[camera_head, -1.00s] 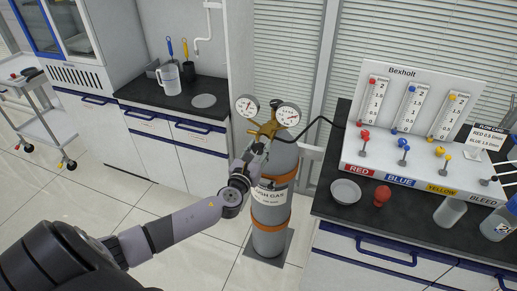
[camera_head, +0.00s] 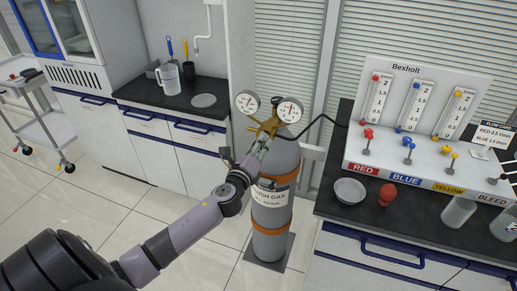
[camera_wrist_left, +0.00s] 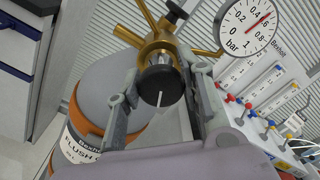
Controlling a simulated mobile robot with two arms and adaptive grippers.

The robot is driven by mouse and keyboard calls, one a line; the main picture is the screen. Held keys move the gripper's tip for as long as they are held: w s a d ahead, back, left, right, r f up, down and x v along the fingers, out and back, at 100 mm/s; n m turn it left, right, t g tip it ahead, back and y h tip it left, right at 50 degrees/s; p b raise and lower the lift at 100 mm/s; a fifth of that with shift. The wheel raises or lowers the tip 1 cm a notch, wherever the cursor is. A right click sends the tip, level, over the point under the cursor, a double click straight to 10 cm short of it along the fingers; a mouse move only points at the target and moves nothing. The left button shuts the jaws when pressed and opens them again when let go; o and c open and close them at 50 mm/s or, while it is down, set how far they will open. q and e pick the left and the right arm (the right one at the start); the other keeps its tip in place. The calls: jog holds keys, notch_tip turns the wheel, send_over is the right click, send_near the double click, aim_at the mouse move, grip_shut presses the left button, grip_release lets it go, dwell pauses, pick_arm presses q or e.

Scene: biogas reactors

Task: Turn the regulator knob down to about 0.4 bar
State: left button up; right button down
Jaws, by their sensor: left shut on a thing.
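The brass regulator (camera_head: 268,127) sits on top of the grey flush gas cylinder (camera_head: 270,215), with two round gauges. My left gripper (camera_head: 262,146) is at the regulator's front. In the left wrist view its fingers stand on either side of the black regulator knob (camera_wrist_left: 161,86), shut on it. A white mark on the knob's face points down in that view. The bar gauge (camera_wrist_left: 248,28) is partly cut off at the top; its red needle points to the upper right, about between 0.4 and 0.6. The knob is mostly hidden by the gripper in the head view. My right gripper is not in view.
A flowmeter panel (camera_head: 412,115) with red, blue and yellow valves stands on the right bench. A dish (camera_head: 349,191) and a red bulb (camera_head: 387,194) lie before it. A dark hose runs from the regulator to the panel. Open floor lies left of the cylinder.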

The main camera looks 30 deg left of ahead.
pick_arm(q)
jog(key=n+b, duration=0.1)
jog(key=n, duration=0.3)
jog(key=shift+f+n, duration=0.1)
jog(key=shift+n, duration=0.2)
jog(key=shift+a+n, duration=0.1)
jog(key=shift+n, duration=1.4)
jog(key=o, duration=1.2)
jog(key=shift+c, duration=0.2)
jog(key=v, duration=1.2)
